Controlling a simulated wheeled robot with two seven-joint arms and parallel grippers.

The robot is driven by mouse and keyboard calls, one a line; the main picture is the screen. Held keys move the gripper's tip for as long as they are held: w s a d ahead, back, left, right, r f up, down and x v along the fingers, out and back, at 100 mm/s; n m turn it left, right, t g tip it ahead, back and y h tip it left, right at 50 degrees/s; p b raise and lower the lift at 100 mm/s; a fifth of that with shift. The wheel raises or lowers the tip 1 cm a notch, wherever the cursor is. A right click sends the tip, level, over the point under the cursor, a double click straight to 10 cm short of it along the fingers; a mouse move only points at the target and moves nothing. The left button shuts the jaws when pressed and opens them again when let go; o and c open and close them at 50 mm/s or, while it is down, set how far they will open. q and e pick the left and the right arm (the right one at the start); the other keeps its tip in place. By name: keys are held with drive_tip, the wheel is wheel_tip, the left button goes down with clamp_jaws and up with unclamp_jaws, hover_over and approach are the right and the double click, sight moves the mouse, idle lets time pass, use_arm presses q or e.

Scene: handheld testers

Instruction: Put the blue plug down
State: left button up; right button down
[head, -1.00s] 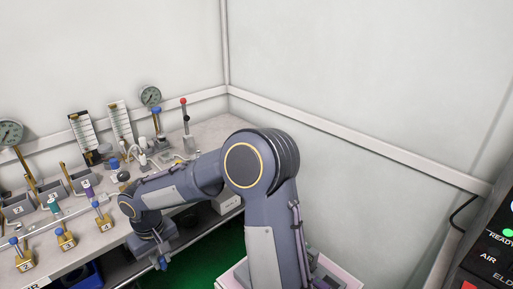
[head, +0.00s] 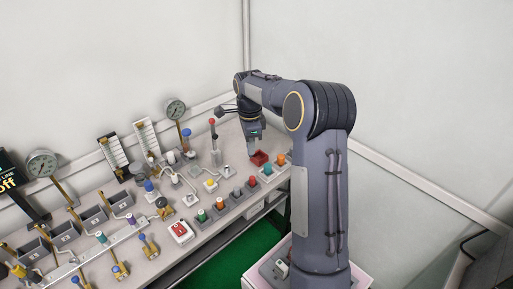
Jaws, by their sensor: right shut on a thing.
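My right gripper (head: 252,151) is at the far right part of the bench, pointing down, just behind and left of a small red open tray (head: 260,159). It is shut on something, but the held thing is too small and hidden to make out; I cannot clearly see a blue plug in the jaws. Whether it touches the bench or tray, I cannot tell. My left gripper is not in view.
Coloured plugs in grey blocks stand along the bench front, including an orange one (head: 281,159) and a teal one (head: 267,169). A red-knobbed lever (head: 213,135) stands left of the gripper. A red-and-white switch box (head: 181,231) and brass valves fill the left.

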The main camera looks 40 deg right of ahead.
drive_tip(key=w+d+f+p, duration=0.1)
drive_tip(key=w+d+f, duration=0.1)
drive_tip(key=d+f, duration=0.1)
drive_tip(key=w+d+f+p, duration=0.1)
drive_tip(key=w+d+f, duration=0.2)
drive_tip(key=w+d+f+p, duration=0.1)
drive_tip(key=w+d+f, duration=0.1)
drive_tip(key=d+f, duration=0.1)
drive_tip(key=shift+w+d, duration=0.3)
drive_tip(key=shift+w, duration=0.05)
drive_tip(key=shift+w+d+f, duration=0.1)
drive_tip(key=shift+d+f, duration=0.1)
drive_tip(key=shift+f, duration=0.05)
wheel_tip(320, 180, down, 3)
drive_tip(key=shift+p, duration=0.75)
drive_tip(key=shift+f, duration=0.1)
drive_tip(key=shift+f+b, duration=0.2)
drive_tip(key=shift+b, duration=0.1)
drive_tip(key=c, duration=1.3)
unclamp_jaws()
drive_tip(key=shift+r, duration=0.1)
drive_tip(key=shift+r, duration=0.1)
